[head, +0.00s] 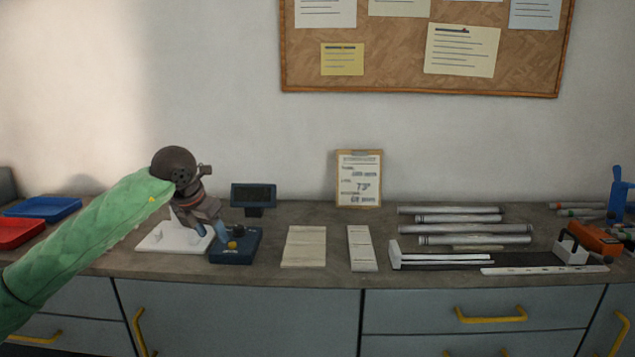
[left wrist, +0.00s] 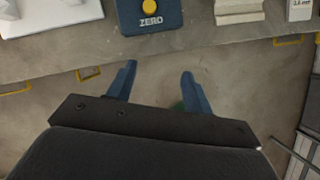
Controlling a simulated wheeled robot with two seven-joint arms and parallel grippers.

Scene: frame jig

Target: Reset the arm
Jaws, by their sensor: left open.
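My left arm, in a green sleeve, reaches in from the left of the head view. My left gripper (head: 212,234) is above the counter near the blue scale base. In the left wrist view its two blue fingers (left wrist: 157,82) stand apart with nothing between them. The blue base (head: 236,246) with a yellow button shows just beyond the fingertips in the left wrist view (left wrist: 151,18), marked ZERO. My right gripper is in neither view.
The counter (head: 330,278) holds a white stand (head: 165,240), a dark display (head: 253,195), light boards (head: 304,246), several metal tubes (head: 470,238), a dark jig (head: 480,259) and an orange tool (head: 594,239). Red (head: 18,232) and blue (head: 43,207) trays sit at left.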

